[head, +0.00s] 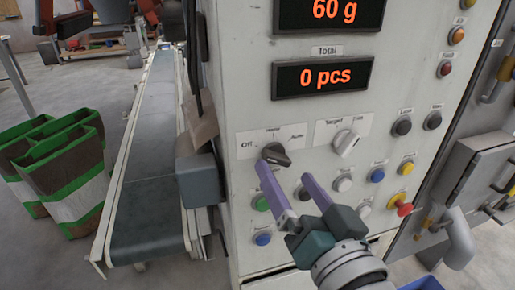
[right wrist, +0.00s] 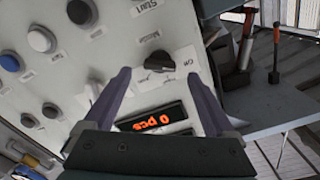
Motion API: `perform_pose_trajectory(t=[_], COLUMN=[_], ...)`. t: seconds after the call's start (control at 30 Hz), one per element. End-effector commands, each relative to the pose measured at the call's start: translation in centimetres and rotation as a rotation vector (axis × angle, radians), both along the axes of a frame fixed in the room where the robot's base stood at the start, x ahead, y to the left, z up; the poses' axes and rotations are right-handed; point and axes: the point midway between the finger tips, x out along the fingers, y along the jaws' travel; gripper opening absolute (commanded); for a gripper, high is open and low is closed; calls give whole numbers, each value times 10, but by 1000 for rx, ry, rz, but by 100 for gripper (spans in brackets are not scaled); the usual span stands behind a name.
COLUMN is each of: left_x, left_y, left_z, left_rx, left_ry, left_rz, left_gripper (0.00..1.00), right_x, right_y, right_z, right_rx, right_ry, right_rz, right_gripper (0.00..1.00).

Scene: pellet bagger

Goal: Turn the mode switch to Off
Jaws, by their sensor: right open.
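The mode switch (head: 275,153) is a black rotary knob on the pale control panel (head: 228,100), with "Off" on its left, a label above and "Auto" on its right. It shows upside down in the right wrist view (right wrist: 158,63). I cannot tell which label it points at. My right gripper (head: 285,173) is open, with two purple fingers. In the head view its left fingertip overlaps the knob's lower edge. In the right wrist view the knob lies between the fingers (right wrist: 159,77), beyond their tips; contact is not clear. My left gripper is not in view.
A white selector (head: 346,143) sits right of the mode switch. Several push buttons and a red emergency stop (head: 399,204) lie below and right. The display (head: 323,77) reads "0 pcs". A conveyor (head: 153,130) and green-striped bags (head: 70,165) stand left.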

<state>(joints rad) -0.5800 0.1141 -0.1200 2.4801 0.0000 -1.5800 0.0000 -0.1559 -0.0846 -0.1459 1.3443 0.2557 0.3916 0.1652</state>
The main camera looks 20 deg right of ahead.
Motion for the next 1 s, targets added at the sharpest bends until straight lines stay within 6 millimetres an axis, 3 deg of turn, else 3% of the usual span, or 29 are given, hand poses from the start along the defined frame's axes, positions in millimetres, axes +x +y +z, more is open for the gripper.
perform_pose_trajectory(t=[0.1,0.33,0.8,1.0], left_x=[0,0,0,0], left_y=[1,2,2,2], left_z=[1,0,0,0], left_rx=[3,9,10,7], left_ry=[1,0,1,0], left_rz=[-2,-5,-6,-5], left_gripper=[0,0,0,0], right_x=[-26,-57,-62,-63], right_y=[-1,-2,-2,7], right_z=[-1,-1,0,-13], right_rx=[-1,-1,-6,-101], right_ry=[4,2,12,193], right_rz=[0,0,8,114], right_gripper=[90,90,90,90])
